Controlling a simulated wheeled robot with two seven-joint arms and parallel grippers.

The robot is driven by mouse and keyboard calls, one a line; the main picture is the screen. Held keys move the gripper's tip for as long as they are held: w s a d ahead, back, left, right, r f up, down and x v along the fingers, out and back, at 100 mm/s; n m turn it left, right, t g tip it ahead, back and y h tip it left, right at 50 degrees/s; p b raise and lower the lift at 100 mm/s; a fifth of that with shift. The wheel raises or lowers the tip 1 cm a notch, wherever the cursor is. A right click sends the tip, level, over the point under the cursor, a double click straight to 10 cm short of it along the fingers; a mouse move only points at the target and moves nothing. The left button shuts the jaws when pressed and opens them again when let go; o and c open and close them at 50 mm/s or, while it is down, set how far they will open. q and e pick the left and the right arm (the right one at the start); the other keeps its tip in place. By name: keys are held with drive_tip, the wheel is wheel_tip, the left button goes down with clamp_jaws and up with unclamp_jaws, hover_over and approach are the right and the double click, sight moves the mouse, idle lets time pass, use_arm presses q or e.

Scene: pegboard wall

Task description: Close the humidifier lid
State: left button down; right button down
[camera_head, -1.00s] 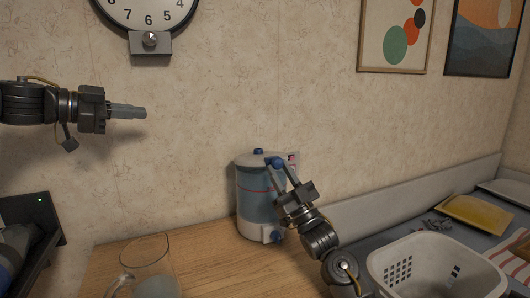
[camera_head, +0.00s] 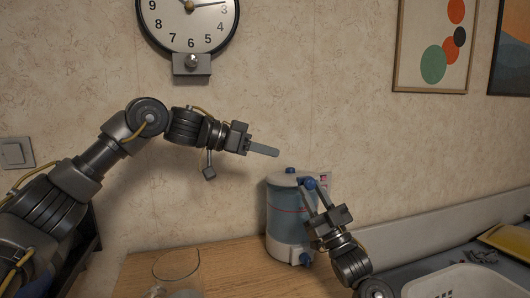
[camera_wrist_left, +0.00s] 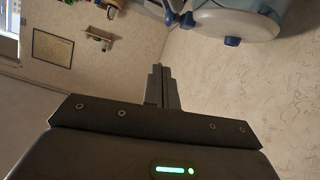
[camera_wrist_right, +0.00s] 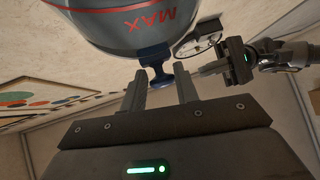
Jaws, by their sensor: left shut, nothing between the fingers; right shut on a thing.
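The humidifier (camera_head: 284,222) stands on the wooden table against the wall, with a bluish see-through tank and a pale lid (camera_head: 281,180). A blue knob (camera_head: 291,170) tops the lid. I cannot tell whether the lid is fully seated. My right gripper (camera_head: 313,187) is shut on a blue knob (camera_wrist_right: 158,74) at the humidifier's upper right side; its fingers sit either side of it. My left gripper (camera_head: 277,153) is shut and empty, above and left of the lid, apart from it. The humidifier also shows in the left wrist view (camera_wrist_left: 235,20), partly out of frame.
A clear glass jug (camera_head: 177,270) stands on the table (camera_head: 228,265) at front left. A white basket (camera_head: 455,283) is at the lower right. A clock (camera_head: 190,22) hangs on the wall, with pictures to the right. The air left of the humidifier is free.

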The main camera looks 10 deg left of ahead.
use_arm(q)
drive_tip(key=w+d+f, duration=0.2)
drive_tip(key=d+f, duration=0.3)
drive_tip(key=d, duration=0.2)
drive_tip(key=shift+w+d+f, duration=0.2)
drive_tip(key=shift+d+f, duration=0.1)
drive_tip(key=shift+f, duration=0.1)
use_arm(e)
drive_tip(key=shift+w+a+f, duration=0.1)
drive_tip(key=shift+a+f, duration=0.05)
drive_tip(key=shift+f, duration=0.15)
